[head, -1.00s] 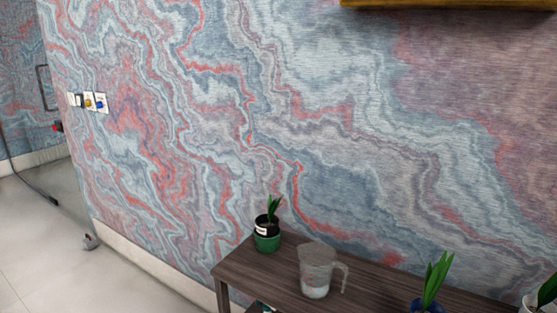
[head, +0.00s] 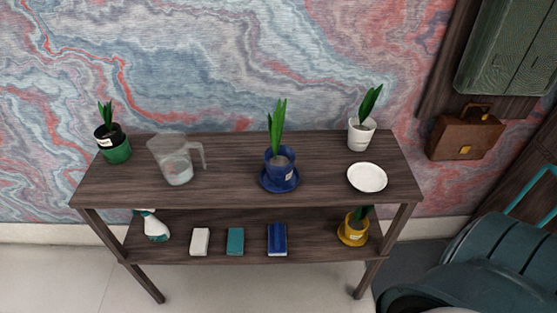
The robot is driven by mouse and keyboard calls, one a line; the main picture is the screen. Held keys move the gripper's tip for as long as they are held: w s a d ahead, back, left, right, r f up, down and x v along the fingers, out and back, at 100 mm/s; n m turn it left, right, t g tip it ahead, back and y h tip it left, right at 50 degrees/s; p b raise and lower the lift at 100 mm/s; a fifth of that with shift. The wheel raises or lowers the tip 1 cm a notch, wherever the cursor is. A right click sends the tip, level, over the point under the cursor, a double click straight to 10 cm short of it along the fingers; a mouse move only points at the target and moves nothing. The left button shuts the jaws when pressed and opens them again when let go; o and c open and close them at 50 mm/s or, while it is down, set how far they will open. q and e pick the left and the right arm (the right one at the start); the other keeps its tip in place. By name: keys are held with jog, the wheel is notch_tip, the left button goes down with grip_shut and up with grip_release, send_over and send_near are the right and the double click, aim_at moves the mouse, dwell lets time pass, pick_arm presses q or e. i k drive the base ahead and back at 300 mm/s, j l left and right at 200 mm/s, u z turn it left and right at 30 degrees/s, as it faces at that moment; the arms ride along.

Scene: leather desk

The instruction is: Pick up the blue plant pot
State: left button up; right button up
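The blue plant pot (head: 279,167) stands upright on a blue saucer (head: 268,187) near the middle of the top shelf of a dark wooden shelf unit (head: 226,187). A green leafy plant (head: 278,125) grows from it, and a small pale label shows on its side. Neither of my grippers shows in the head view.
A clear jug (head: 172,162) and a green pot (head: 114,148) stand left of it. A white pot (head: 361,135) and white plate (head: 367,178) are right. The lower shelf holds a spray bottle (head: 152,226), several blocks and a yellow pot (head: 352,230). A dark green bin (head: 480,262) is at right.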

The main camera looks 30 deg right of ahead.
aim_at(280, 160)
jog(key=j+z, duration=0.1)
jog(key=z, duration=0.3)
jog(key=i+j+z, duration=0.1)
jog(key=z, duration=0.3)
jog(key=j+z, duration=0.15)
jog(key=z, duration=0.3)
jog(key=j+z, duration=0.15)
jog(key=z, duration=0.25)
jog(key=j+z, duration=0.2)
jog(key=j, duration=0.2)
jog(key=k+j+z, duration=0.15)
jog(key=j, duration=0.25)
jog(key=j+z, duration=0.2)
jog(key=j, duration=0.2)
jog(key=k+j+z, duration=0.2)
jog(key=j, duration=0.15)
jog(key=k+j+z, duration=0.15)
jog(key=j, duration=0.25)
jog(key=k+j, duration=0.1)
jog(key=j, duration=0.2)
jog(key=k+j, duration=0.15)
jog(key=j, duration=0.2)
jog(key=k+j, duration=0.1)
jog(key=j, duration=0.2)
jog(key=k+j, duration=0.1)
jog(key=j, duration=0.2)
jog(key=z, duration=0.05)
